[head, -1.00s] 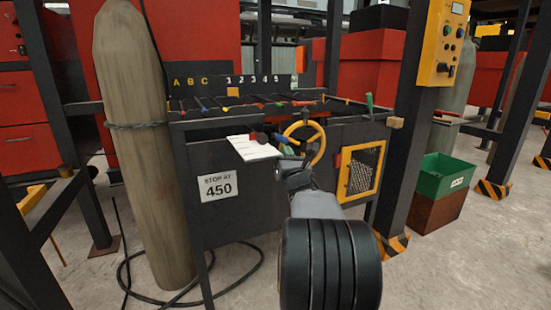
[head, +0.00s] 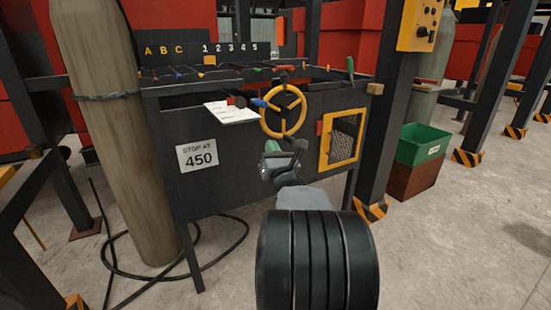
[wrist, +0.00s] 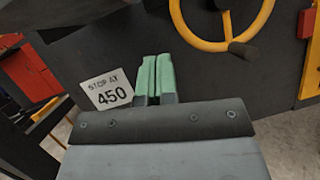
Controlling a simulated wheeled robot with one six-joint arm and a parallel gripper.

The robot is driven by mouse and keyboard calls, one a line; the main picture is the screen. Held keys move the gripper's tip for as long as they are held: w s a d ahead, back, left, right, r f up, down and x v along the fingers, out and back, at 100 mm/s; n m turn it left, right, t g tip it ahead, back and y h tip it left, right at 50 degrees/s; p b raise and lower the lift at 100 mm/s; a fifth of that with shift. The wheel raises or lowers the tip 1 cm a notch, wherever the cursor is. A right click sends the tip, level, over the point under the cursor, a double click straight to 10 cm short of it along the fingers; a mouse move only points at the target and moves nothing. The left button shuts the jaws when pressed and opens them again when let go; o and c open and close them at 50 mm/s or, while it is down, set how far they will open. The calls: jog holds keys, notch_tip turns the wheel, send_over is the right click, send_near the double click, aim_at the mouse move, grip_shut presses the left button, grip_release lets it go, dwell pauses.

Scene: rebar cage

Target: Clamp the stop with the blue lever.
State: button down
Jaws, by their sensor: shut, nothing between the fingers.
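The blue lever (head: 260,103) shows in the head view at the front of the dark bench, just left of the yellow handwheel (head: 302,102). A dark red knob lies close to it. I cannot make out the stop itself as a separate part. My gripper (head: 271,147) is below and in front of the lever and wheel, apart from both. In the wrist view its green fingers (wrist: 155,75) are together with nothing between them. The handwheel's lower rim (wrist: 203,43) shows at the top there; the blue lever is out of that view.
A sign reading STOP AT 450 (head: 197,155) is on the front panel. A white sheet (head: 232,113) juts out left of the lever. A yellow-framed mesh panel (head: 343,141) is at right. A tall cylinder (head: 110,130) stands left, with a hose on the floor.

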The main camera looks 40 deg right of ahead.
jog(key=shift+v, duration=1.7)
jog(key=shift+f, duration=0.1)
jog(key=w+a+f+m+g+y+p, duration=0.1)
jog(key=w+a+f+m+g+y, duration=0.2)
jog(key=a+m, duration=0.45)
jog(key=w+a+f+m+g+y+p, duration=0.1)
jog(key=a+f+m+g+y, duration=0.1)
jog(key=a+f+m+g, duration=0.55)
jog(key=s+a+f+m+g+y, duration=0.2)
jog(key=s+a+m+g, duration=0.1)
jog(key=s+a+m, duration=0.3)
jog(key=s+a+f+m+g+y+p, duration=0.1)
jog(key=s+a+f+m+g+y, duration=0.1)
jog(key=s+a+m, duration=0.4)
jog(key=shift+s+a+f+m+g+y+p, duration=0.3)
jog(key=shift+a+m+g+y, duration=0.2)
jog(key=shift+a+m+g, duration=0.45)
jog(key=shift+a, duration=0.1)
